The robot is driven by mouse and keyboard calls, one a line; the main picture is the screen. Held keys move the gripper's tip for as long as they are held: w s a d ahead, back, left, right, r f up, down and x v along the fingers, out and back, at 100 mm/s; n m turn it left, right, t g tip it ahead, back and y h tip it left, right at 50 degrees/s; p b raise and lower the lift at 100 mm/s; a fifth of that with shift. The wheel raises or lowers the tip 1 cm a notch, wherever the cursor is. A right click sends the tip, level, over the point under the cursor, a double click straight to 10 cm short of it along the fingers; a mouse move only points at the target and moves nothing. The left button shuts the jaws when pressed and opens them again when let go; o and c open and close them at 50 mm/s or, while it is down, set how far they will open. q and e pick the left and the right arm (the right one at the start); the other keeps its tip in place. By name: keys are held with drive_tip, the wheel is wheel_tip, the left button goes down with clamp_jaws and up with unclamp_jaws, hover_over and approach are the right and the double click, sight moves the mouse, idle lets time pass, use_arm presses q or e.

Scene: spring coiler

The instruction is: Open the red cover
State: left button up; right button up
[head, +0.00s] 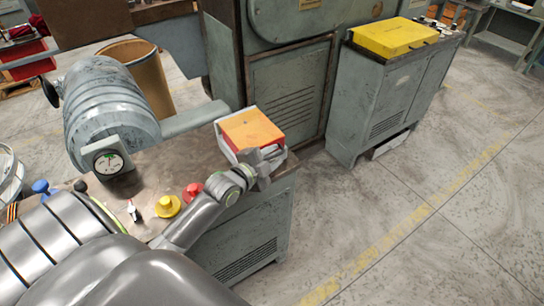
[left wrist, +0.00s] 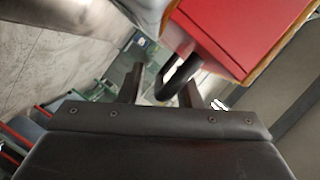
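The red cover (head: 252,129) looks orange-red from above in the head view. It lies closed on a pale box at the right end of the cabinet top. In the left wrist view the cover (left wrist: 245,35) is bright red, with a black curved handle (left wrist: 182,72) at its edge. My left gripper (head: 264,160) is at the cover's near side. In the left wrist view its two fingers (left wrist: 160,92) are apart, with part of the handle between or just beyond them. I cannot tell whether they touch it. My right gripper is not in view.
A grey cylindrical machine with a gauge (head: 107,162) stands left of the box. Yellow (head: 167,206) and red (head: 193,191) knobs sit on the cabinet top. A cabinet with a yellow cover (head: 394,37) stands at the back right. The floor (head: 440,225) at right is clear.

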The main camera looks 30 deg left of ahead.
use_arm(q)
clamp_jaws()
